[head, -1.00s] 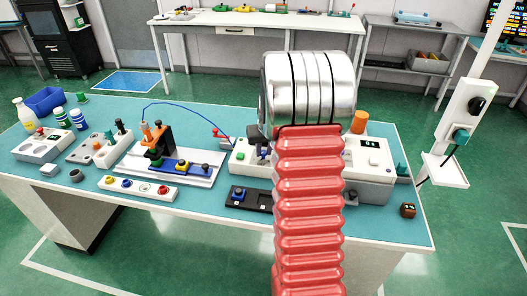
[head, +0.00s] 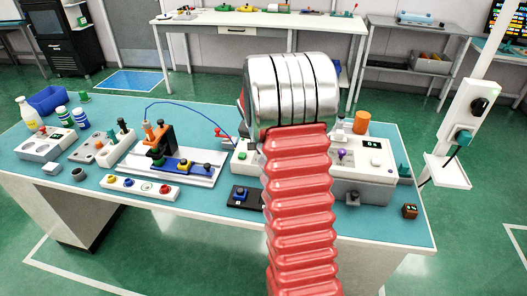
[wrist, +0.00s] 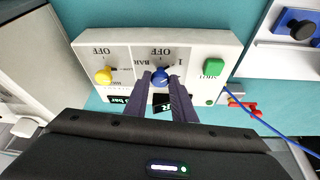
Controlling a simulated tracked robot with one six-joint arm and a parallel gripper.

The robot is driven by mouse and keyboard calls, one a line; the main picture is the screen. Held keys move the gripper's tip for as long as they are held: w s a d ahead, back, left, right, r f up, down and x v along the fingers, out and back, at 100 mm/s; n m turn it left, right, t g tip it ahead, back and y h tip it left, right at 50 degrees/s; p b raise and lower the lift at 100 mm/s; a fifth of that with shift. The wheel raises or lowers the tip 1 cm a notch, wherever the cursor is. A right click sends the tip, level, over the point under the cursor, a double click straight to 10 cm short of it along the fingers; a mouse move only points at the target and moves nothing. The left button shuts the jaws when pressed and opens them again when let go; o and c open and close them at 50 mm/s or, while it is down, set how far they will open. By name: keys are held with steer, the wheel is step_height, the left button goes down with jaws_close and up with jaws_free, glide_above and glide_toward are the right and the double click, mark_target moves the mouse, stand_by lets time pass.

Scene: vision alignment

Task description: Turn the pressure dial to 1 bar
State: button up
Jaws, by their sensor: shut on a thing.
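The pressure dial is a blue knob (wrist: 162,76) on a white panel box (wrist: 200,47), marked BAR with OFF and 1 printed around it, upside down in the wrist view. My gripper (wrist: 161,82) is closed around the blue knob, one dark finger on each side. A lit green readout (wrist: 119,100) ending in "bar" is partly hidden, so I cannot read its value. A second dark display (wrist: 161,100) shows only in part between the fingers. In the head view my arm hides the gripper and the knob; the box's left end (head: 241,157) shows.
A yellow knob (wrist: 103,76) and a green button (wrist: 213,65) flank the blue knob. A red-handled part (wrist: 240,104) and a blue cable (wrist: 262,118) lie beside the box. In the head view, a larger white device (head: 372,160) stands right of my arm.

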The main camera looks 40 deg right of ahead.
steer(key=shift+d+m, duration=0.1)
steer(key=shift+m, duration=0.5)
steer(key=o, duration=1.1)
steer(key=shift+c, duration=0.2)
steer(key=shift+r, duration=0.15)
steer(key=v, duration=1.3)
steer(key=shift+w+a+r, duration=0.2)
steer(key=shift+w+a, duration=0.05)
steer(key=shift+a, duration=0.05)
steer(key=shift+g, duration=0.3)
